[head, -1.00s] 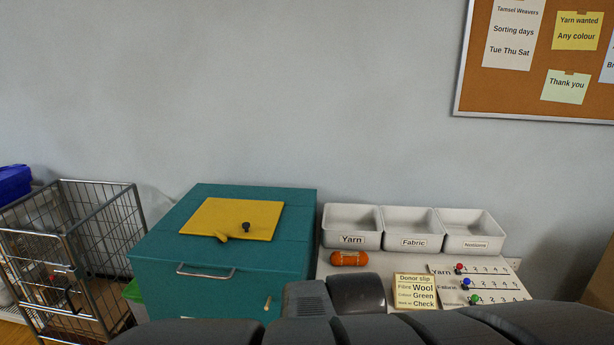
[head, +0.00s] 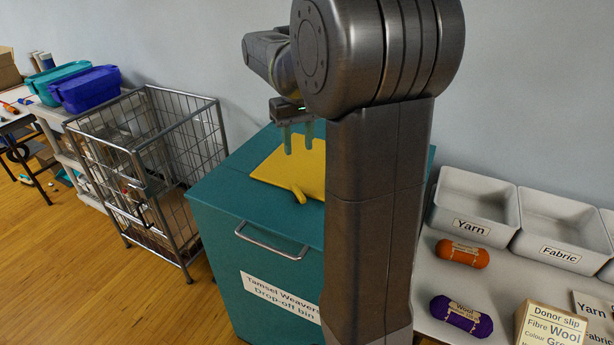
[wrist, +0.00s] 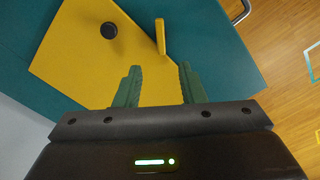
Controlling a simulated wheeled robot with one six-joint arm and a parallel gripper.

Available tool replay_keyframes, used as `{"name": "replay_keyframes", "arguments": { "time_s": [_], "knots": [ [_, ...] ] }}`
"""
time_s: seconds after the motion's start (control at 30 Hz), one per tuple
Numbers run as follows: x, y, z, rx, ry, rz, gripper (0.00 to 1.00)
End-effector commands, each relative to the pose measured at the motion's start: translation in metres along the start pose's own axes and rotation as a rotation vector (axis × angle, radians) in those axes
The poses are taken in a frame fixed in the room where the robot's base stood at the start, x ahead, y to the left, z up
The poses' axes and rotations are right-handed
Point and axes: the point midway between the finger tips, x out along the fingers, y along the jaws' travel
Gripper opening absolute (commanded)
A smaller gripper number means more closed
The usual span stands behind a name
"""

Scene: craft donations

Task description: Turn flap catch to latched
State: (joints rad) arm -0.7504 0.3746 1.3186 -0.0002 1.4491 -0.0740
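The teal drop-off bin (head: 222,205) has a yellow flap (head: 270,170) on its top. The flap catch (head: 298,194), a small yellow lever, sits at the flap's front edge. In the wrist view the catch (wrist: 160,37) lies just beyond my fingertips, roughly in line with the space between them. A dark round knob (wrist: 109,30) stands on the flap (wrist: 75,65) left of the catch; my arm hides it in the head view. My gripper (head: 298,150) hangs above the flap, open and empty; its two green fingers (wrist: 160,68) are apart and do not visibly touch the catch.
A wire cage trolley (head: 150,165) stands left of the bin. White trays (head: 470,209), orange yarn (head: 462,253), purple yarn (head: 461,316) and a donor slip (head: 552,325) are on the right table. A metal handle (head: 272,242) is on the bin's front.

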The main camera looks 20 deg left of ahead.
Motion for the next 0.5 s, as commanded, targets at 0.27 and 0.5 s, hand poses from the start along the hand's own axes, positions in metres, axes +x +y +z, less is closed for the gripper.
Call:
{"name": "replay_keyframes", "arguments": {
  "time_s": [0.27,0.5],
  "knots": [
    [0.039,0.000,0.001,0.000,-0.005,-0.001,0.36],
    [0.091,0.000,0.001,0.001,-0.005,-0.001,0.36]
  ]
}}
